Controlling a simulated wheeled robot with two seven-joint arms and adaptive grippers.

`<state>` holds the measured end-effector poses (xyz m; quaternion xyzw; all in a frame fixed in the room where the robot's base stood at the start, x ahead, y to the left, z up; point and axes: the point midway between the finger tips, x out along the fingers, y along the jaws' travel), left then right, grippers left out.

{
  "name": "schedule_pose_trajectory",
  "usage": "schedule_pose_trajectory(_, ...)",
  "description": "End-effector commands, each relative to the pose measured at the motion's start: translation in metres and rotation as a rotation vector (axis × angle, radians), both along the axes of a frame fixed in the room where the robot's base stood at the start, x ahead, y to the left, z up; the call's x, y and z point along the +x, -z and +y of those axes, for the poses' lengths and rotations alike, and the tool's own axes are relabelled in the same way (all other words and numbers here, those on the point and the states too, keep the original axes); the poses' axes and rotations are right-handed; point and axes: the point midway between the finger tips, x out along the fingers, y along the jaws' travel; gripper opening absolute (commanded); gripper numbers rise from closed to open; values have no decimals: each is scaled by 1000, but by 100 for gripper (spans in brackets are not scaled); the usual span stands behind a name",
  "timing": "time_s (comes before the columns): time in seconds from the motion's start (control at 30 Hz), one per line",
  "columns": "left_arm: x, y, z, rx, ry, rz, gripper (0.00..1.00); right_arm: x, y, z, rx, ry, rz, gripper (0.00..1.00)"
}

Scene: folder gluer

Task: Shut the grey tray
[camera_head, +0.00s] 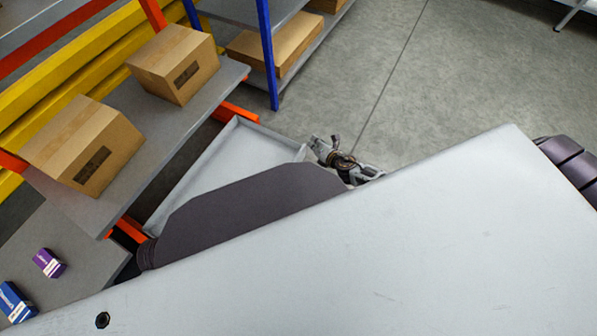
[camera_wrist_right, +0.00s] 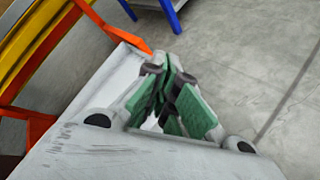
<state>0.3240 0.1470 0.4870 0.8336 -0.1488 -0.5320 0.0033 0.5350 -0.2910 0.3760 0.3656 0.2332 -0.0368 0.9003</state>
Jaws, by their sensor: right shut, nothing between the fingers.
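The grey tray (camera_head: 225,160) sticks out from the shelf unit between its orange posts in the head view. It is open, shallow and looks empty, with a low raised rim. Its near part is hidden. My right gripper (camera_head: 318,147) is at the tray's outer right corner, outside the rim; I cannot tell whether it touches. In the right wrist view the right gripper (camera_wrist_right: 167,75) has its green-padded fingers together with nothing between them. A pale grey surface, apparently the tray (camera_wrist_right: 112,68), lies left of and behind the fingers. My left gripper is not in view.
A grey shelf (camera_head: 165,120) with two cardboard boxes (camera_head: 85,145) stands beside the tray. A purple box (camera_head: 48,263) and a blue box (camera_head: 15,301) lie on a lower surface. A blue-posted rack (camera_head: 268,55) stands behind.

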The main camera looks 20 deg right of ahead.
Motion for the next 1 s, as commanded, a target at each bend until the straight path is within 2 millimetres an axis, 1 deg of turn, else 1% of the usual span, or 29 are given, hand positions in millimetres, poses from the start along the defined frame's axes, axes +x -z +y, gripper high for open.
schedule_pose_trajectory(0.03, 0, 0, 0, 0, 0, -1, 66, -3, 9, -1, -73, -73, 3, 0)
schedule_pose_trajectory(0.1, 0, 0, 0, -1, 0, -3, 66, -10, 22, 0, -173, -182, 7, 0)
schedule_pose_trajectory(0.27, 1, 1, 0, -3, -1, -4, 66, -30, 52, 3, -385, -439, 19, 0)
schedule_pose_trajectory(0.4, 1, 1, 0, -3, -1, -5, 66, -54, 79, 5, -547, -663, 31, 0)
schedule_pose_trajectory(0.53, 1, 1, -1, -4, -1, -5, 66, -76, 99, 5, -659, -840, 35, 0)
schedule_pose_trajectory(0.7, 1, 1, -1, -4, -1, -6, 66, -93, 113, 5, -732, -971, 37, 0)
schedule_pose_trajectory(0.8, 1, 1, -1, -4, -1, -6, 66, -96, 115, 4, -746, -994, 36, 0)
schedule_pose_trajectory(1.0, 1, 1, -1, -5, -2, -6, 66, -96, 115, 5, -745, -994, 36, 0)
